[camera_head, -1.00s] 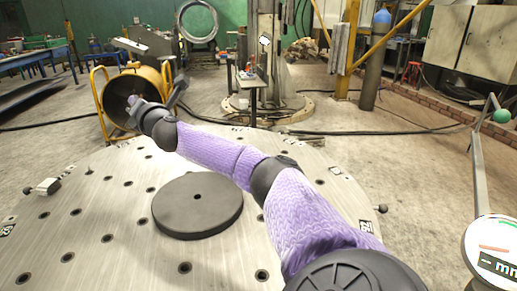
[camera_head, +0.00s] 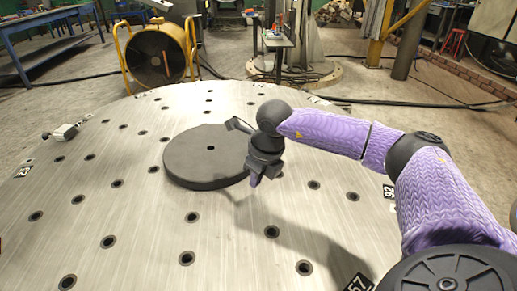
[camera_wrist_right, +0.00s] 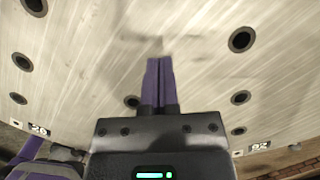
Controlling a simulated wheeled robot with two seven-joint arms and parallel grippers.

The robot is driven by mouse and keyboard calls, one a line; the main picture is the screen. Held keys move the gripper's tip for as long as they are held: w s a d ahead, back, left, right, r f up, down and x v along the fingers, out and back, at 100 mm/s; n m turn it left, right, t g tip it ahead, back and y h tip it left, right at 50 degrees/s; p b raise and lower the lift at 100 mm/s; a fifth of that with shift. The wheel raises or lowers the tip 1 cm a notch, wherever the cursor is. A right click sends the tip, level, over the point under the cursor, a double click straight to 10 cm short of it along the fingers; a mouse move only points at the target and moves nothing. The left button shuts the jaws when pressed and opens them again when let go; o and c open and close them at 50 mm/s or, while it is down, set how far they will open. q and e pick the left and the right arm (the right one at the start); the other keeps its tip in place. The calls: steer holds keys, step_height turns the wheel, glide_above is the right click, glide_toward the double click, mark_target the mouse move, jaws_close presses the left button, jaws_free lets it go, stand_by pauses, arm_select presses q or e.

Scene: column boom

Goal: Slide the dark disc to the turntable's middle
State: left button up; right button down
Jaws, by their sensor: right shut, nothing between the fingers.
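The dark disc (camera_head: 195,160) lies flat on the turntable (camera_head: 145,225), a wide round metal plate with rows of holes. The disc has a small hole at its centre. My right gripper (camera_head: 254,181) points down just right of the disc's right edge, close to the plate. I cannot tell whether it touches the disc. In the right wrist view its purple fingers (camera_wrist_right: 159,65) are closed together with nothing between them, over bare plate. The disc does not show in that view. My left gripper is out of view.
A small block-like fitting (camera_head: 65,131) sits at the plate's left rim. A yellow-framed drum (camera_head: 155,58) and a column stand beyond the far rim. The plate in front of the disc is clear.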

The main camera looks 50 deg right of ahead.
mark_target(238, 187)
steer(key=b+x, duration=0.1)
steer(key=x, duration=0.3)
steer(key=shift+f+b, duration=0.25)
steer(key=shift+b, duration=0.05)
steer(key=w, duration=0.2)
steer(key=w+b, duration=0.1)
steer(key=shift+a+r, duration=0.25)
steer(key=shift+r, duration=0.05)
steer(key=shift+w+r, duration=0.2)
steer(key=shift+w, duration=0.25)
